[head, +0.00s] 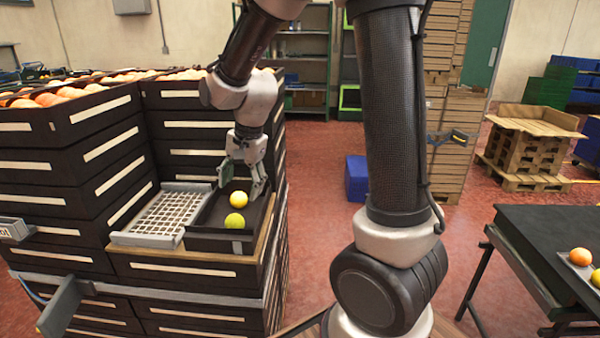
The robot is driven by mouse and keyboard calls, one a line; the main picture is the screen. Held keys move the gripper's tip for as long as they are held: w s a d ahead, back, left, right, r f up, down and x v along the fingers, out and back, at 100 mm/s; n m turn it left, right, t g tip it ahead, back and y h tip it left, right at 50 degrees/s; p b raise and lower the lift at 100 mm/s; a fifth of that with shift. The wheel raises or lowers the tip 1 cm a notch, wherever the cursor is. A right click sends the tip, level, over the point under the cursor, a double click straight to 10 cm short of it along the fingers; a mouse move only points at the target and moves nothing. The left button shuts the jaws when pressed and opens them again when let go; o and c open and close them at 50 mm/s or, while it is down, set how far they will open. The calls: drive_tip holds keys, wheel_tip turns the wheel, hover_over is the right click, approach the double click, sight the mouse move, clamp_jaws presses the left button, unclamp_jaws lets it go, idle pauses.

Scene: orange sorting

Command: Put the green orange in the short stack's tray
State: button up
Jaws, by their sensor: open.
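A yellow-green orange (234,221) lies in a dark tray (207,242) on top of the short stack of black crates (185,268). A yellow orange (239,199) lies just behind it in the same tray. My gripper (243,190) points down over the back part of this tray, with its fingers spread. It is just behind and above the yellow orange, and nothing shows between the fingers. Whether a finger touches the yellow orange or the tray is hard to tell.
A white grid rack (165,215) sits left of the tray. Taller black crate stacks (75,155) full of oranges stand behind and left. At right, a dark table (555,235) bears a tray with an orange fruit (580,257) and a yellow one (596,278). Wooden pallets (525,150) stand behind.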

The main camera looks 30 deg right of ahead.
drive_tip(key=s+d+r+n+t, duration=0.1)
drive_tip(key=s+d+r+n, duration=0.4)
drive_tip(key=s, duration=0.6)
drive_tip(key=s+d+r+n+t+h, duration=0.1)
drive_tip(key=s+d+r+n, duration=0.4)
drive_tip(key=s, duration=0.6)
drive_tip(key=shift+s+d+r+h, duration=0.3)
drive_tip(key=shift+d+r, duration=0.5)
drive_tip(key=shift+d, duration=0.35)
